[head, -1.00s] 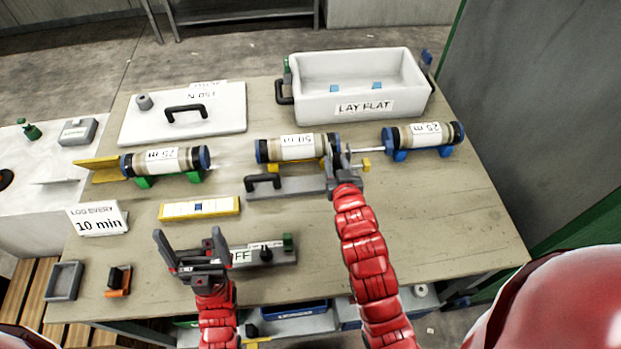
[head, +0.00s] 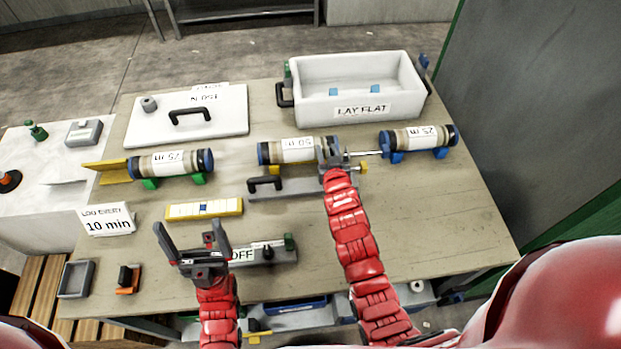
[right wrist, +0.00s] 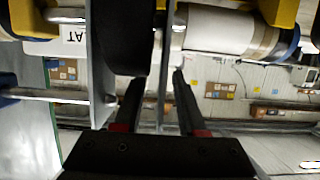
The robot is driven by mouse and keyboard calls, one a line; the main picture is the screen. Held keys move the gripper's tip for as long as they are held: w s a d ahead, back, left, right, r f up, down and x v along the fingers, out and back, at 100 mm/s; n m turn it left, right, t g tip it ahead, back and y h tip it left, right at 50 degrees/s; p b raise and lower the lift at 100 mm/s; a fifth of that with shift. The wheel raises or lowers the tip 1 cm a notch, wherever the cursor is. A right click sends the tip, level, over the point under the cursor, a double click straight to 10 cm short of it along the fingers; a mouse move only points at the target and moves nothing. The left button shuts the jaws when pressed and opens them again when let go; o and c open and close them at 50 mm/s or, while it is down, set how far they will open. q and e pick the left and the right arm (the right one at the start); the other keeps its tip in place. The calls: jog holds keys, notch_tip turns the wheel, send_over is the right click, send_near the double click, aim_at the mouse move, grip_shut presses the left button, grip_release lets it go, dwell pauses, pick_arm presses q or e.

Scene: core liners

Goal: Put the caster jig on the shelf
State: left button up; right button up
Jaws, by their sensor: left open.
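I cannot tell for certain which piece is the caster jig. A grey flat piece with a black handle (head: 266,184) lies in front of the middle striped liner (head: 292,150), close to my right gripper. My right gripper (head: 328,152) is at the right end of that liner, among grey parts and a metal rod. In the right wrist view its two fingers (right wrist: 160,95) stand apart, with a thin pale plate and a dark rounded part around their tips; whether they grip anything is unclear. My left gripper (head: 193,240) is open and empty over the front of the table.
A white tub (head: 310,109) marked LAY FLAT and a white board with a handle (head: 232,122) are at the back. Two more liners lie left (head: 168,163) and right (head: 422,137). A grey OFF box (head: 275,254) is beside my left gripper. The table's right front is clear.

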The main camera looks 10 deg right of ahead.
grip_shut()
jog(key=shift+r, duration=0.1)
dwell(1.2)
